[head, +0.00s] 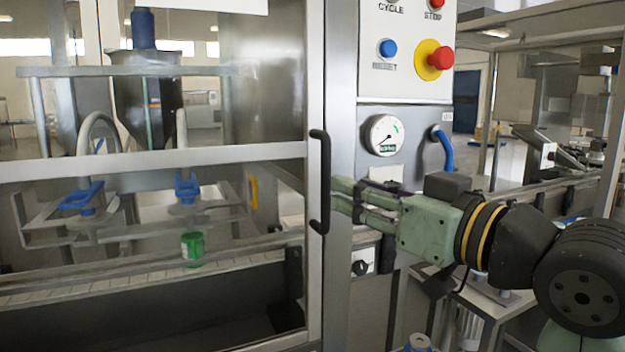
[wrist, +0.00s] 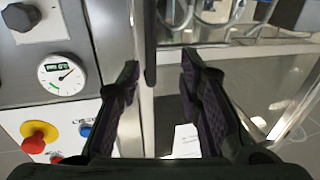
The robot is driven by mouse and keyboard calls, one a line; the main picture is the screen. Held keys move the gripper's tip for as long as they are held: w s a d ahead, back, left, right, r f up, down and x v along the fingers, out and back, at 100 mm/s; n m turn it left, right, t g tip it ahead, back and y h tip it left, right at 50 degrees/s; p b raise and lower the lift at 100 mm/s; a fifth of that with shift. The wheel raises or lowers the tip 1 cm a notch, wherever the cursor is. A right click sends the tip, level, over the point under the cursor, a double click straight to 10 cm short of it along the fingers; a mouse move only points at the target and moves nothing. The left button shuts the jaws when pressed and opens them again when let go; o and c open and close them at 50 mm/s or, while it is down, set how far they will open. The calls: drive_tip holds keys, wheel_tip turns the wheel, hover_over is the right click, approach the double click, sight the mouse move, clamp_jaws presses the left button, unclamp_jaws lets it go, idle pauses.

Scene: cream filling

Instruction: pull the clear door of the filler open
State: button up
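The clear door (head: 190,155) has a silver frame and fills the left of the head view. It looks closed against the steel post on its right. Its black vertical bar handle (head: 319,180) stands on the right edge of the frame. My gripper (head: 336,194) is just right of the handle, pointing left at its middle. In the wrist view my gripper (wrist: 160,68) is open, with its fingers apart and nothing clamped. The handle (wrist: 150,40) shows there between the fingertips, closer to the left one. I cannot tell whether a finger touches it.
A control panel (head: 407,50) with a red stop knob (head: 440,58) rises above my gripper. A pressure gauge (head: 385,135) and a blue hose (head: 444,150) are close above my arm. Behind the door, a green cup (head: 192,248) stands on the conveyor.

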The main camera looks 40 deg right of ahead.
sight(329, 181)
drive_tip(key=shift+h, duration=0.3)
drive_tip(key=w+p, duration=0.1)
drive_tip(key=w, duration=0.2)
drive_tip(key=w+d, duration=0.1)
drive_tip(key=w, duration=0.2)
drive_tip(key=w+p, duration=0.1)
drive_tip(key=w, duration=0.2)
drive_tip(key=shift+d+f+p, duration=0.1)
drive_tip(key=shift+d+p, duration=0.05)
drive_tip(key=shift+p, duration=0.15)
drive_tip(key=shift+c, duration=0.4)
clamp_jaws()
